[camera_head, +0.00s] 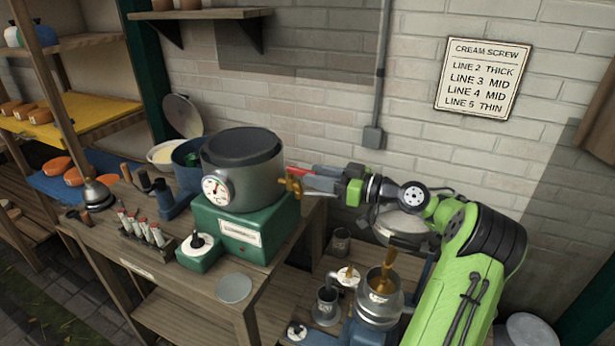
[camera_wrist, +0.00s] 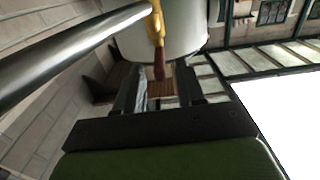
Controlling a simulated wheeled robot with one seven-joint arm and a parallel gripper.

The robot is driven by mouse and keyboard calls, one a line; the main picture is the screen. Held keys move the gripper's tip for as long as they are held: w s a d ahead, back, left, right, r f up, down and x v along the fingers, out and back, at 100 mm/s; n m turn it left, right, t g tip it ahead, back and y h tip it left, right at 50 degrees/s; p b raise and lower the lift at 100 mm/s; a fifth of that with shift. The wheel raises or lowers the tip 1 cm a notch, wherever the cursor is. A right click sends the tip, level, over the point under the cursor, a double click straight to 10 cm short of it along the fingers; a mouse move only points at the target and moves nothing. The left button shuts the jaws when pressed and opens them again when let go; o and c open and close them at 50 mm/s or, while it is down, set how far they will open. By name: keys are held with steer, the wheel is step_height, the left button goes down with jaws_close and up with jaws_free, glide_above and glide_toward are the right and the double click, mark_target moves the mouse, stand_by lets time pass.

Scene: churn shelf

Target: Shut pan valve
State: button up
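A grey steel pan (camera_head: 243,170) with a round dial stands on a green base on the bench. Its brass valve (camera_head: 290,185) sticks out at the pan's right side. In the wrist view the brass valve (camera_wrist: 156,22) hangs from above, with a dark red handle (camera_wrist: 159,62) pointing down toward my gripper. My gripper (camera_head: 303,181) reaches in from the right, close to the valve. In the wrist view my gripper (camera_wrist: 158,78) has its fingers apart, one on each side of the handle's end. I cannot tell whether either finger touches it.
A steel separator bowl (camera_head: 380,308) with a gold-brown spout or stream stands below my arm. The green scale base (camera_head: 245,228), a small green box (camera_head: 199,258) and a rack of bottles (camera_head: 146,235) crowd the bench. The brick wall (camera_head: 330,110) stands close behind.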

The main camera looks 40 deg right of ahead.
mark_target(307, 170)
steer(key=x, duration=0.3)
steer(key=shift+w+a, duration=0.1)
steer(key=shift+c, duration=0.4)
jaws_close()
